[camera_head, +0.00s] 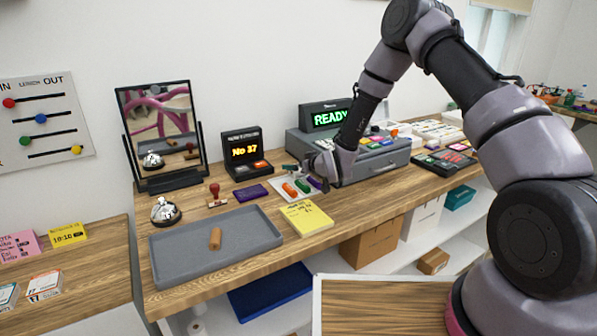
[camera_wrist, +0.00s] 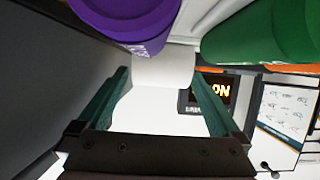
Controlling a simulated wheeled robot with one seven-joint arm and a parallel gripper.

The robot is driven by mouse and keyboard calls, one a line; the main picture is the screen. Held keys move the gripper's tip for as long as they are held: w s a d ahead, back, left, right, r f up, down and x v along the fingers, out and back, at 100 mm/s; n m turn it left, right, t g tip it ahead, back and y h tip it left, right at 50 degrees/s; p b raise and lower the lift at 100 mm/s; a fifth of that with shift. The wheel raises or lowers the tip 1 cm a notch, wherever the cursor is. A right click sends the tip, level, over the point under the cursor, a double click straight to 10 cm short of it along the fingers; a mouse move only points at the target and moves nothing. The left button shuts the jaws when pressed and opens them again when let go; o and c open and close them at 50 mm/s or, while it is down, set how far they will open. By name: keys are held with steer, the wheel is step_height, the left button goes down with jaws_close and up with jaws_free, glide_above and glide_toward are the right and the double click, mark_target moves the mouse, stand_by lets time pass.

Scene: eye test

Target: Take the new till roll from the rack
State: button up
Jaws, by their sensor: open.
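My gripper (camera_head: 303,172) is low over a white rack-like holder (camera_head: 281,196) beside the grey till, among small orange (camera_head: 290,190), green (camera_head: 303,187) and purple pieces. In the wrist view its two green fingers (camera_wrist: 162,85) stand apart. A white, rounded roll-like thing (camera_wrist: 164,66) shows between or just beyond the fingertips; I cannot tell whether they touch it. A purple cylinder (camera_wrist: 125,18) and a large green one (camera_wrist: 262,32) are close beside it. In the head view my gripper hides part of the holder, and I cannot make out the white roll there.
A grey tray (camera_head: 170,268) holds a short brown tube (camera_head: 215,239). A yellow pad (camera_head: 306,217), a bell (camera_head: 165,211), a red-handled stamp (camera_head: 214,192), a mirror (camera_head: 160,130) and a No 37 display (camera_head: 246,150) stand nearby. The till (camera_head: 372,163) is right of my gripper.

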steer(key=c, duration=1.4)
steer(key=shift+r, duration=0.1)
